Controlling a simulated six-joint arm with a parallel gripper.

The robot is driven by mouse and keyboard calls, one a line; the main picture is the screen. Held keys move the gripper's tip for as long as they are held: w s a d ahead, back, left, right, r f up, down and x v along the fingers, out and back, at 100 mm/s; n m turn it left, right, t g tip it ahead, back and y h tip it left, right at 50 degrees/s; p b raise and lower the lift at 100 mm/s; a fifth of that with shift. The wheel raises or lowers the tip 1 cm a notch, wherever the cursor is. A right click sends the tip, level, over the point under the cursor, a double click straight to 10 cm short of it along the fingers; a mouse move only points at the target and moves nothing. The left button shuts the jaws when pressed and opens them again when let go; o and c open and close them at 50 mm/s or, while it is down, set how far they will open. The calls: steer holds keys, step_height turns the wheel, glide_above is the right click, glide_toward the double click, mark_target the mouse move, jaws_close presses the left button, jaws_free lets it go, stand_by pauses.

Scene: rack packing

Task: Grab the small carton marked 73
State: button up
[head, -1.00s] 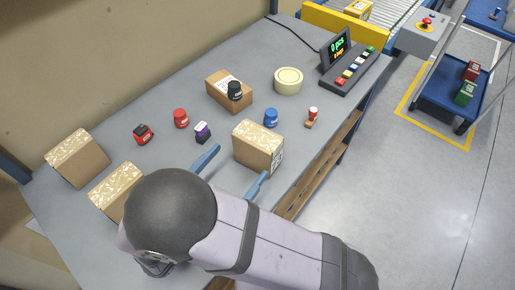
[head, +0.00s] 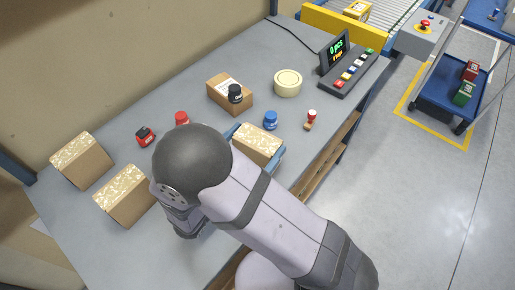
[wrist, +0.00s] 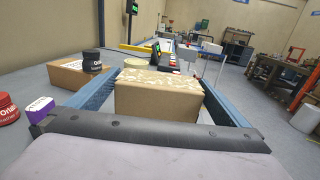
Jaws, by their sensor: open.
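A small brown carton (head: 257,141) with a pale patterned top stands on the grey bench; it also shows in the wrist view (wrist: 157,98). No number 73 is readable on it. My gripper (head: 258,148) is open, with its blue fingers on either side of this carton. In the wrist view my gripper (wrist: 160,82) shows a narrow gap between each finger and the carton. Two similar cartons stand at the left, one farther back (head: 84,160) and one nearer (head: 124,195), the latter partly covered by my arm.
A lower carton (head: 222,90) behind has a black jar (head: 235,93) at it. A blue jar (head: 270,120), a red-capped stamp (head: 311,119), a tape roll (head: 288,82) and a button panel (head: 349,73) stand beyond. A purple-and-white block (wrist: 38,109) is left of my gripper.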

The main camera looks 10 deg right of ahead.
steer(key=shift+w+d, duration=0.45)
steer(key=shift+w, duration=0.1)
steer(key=c, duration=1.4)
steer(key=shift+c, duration=0.2)
steer(key=shift+r, duration=0.1)
steer(key=shift+r, duration=4.95)
